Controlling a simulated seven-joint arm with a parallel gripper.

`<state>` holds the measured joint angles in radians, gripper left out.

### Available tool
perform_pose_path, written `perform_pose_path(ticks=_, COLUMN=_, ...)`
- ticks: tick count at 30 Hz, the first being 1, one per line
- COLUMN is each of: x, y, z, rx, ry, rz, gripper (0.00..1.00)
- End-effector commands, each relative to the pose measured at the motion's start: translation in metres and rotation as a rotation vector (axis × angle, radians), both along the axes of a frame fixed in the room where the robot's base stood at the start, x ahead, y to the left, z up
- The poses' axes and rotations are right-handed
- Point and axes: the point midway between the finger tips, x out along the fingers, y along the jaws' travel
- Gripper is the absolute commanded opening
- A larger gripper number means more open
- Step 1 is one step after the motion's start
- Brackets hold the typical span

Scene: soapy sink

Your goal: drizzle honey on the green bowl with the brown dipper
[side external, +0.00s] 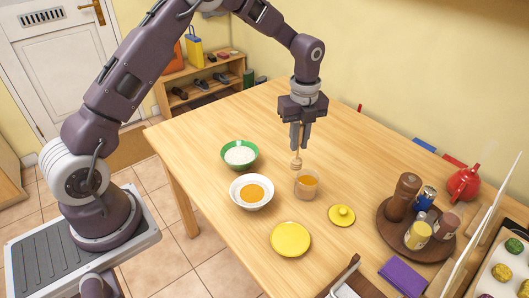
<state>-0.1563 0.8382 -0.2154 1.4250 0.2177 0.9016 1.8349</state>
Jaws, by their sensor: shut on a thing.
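My gripper (300,142) points down over the wooden table and is shut on the handle of the brown dipper (296,161). The dipper hangs upright with its ridged head down, just above and a little left of a glass honey jar (307,185). The jar stands open with amber honey inside. The green bowl (228,164) holds something white and stands to the left of the dipper, apart from it. Whether honey clings to the dipper head is too small to tell.
A white bowl (239,201) with orange contents stands left of the jar. A yellow lid (341,215) and a yellow plate (289,252) lie in front. A round brown tray (386,237) with a mill and jars, and a red teapot (465,183), are at right. The far left table is clear.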

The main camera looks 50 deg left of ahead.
Motion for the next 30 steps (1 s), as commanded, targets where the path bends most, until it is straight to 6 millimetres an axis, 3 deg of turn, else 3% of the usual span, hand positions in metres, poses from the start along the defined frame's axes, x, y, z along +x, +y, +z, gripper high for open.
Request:
perform_pose_path(ticks=3, x=0.021, y=-0.019, z=0.010, rx=-0.006, ry=-0.001, rz=-0.003, gripper=0.00)
perform_pose_path(ticks=8, x=0.028, y=-0.027, z=0.011, rx=-0.011, ry=0.002, rz=-0.001, gripper=0.00)
perform_pose_path(ticks=30, x=0.028, y=-0.026, z=-0.080, rx=-0.010, ry=0.002, rz=-0.001, gripper=0.00)
